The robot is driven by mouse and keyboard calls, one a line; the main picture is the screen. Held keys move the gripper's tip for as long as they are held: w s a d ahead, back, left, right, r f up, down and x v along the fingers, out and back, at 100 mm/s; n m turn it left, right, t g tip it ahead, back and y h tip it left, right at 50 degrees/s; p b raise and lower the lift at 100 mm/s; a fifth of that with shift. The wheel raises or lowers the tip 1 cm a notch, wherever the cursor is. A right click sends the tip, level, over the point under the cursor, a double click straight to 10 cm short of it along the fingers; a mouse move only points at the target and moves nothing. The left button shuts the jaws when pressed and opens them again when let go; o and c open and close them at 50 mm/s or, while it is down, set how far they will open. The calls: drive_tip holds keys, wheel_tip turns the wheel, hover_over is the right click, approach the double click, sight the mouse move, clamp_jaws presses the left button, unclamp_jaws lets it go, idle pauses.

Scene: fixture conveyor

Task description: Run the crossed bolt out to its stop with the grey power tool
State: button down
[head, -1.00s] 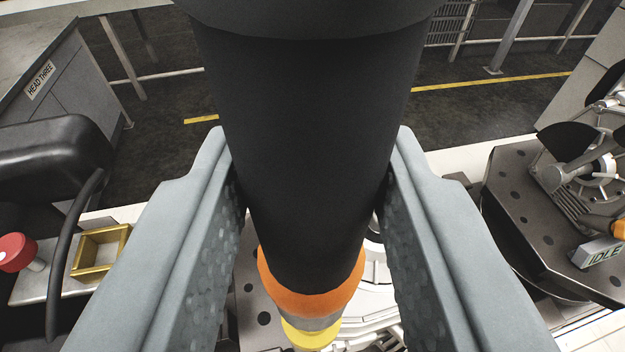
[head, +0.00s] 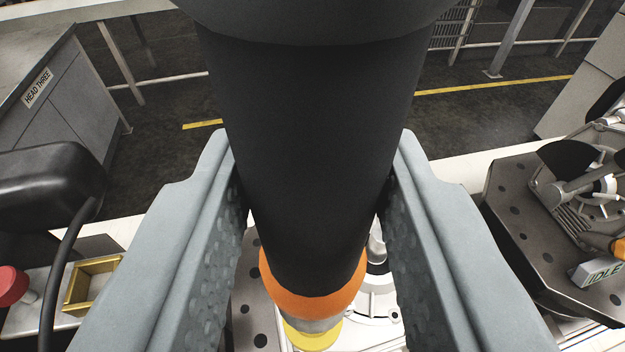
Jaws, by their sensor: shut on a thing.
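My gripper (head: 312,165) is shut on a thick black cylindrical tool body (head: 310,150). The tool has an orange band (head: 313,290), a grey metal collar below it and a yellow end (head: 313,335) at the bottom of the view. It points down over a pale fixture (head: 375,303) on a plate with holes. The tool hides most of that fixture. I cannot make out the crossed bolt, and I cannot tell whether the tool's tip touches anything. The tool in my jaws looks black rather than grey.
A yellow open box (head: 92,285) and a red button (head: 12,285) are at the left, near a black housing with a cable (head: 50,190). At the right is a dark plate carrying a mechanism and an IDLE sign (head: 597,272). A HEAD THREE cabinet (head: 60,95) stands at the back left.

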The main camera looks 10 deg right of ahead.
sight(312, 314)
drive_tip(key=shift+f, duration=3.2)
drive_tip(key=shift+r, duration=0.2)
idle(1.9)
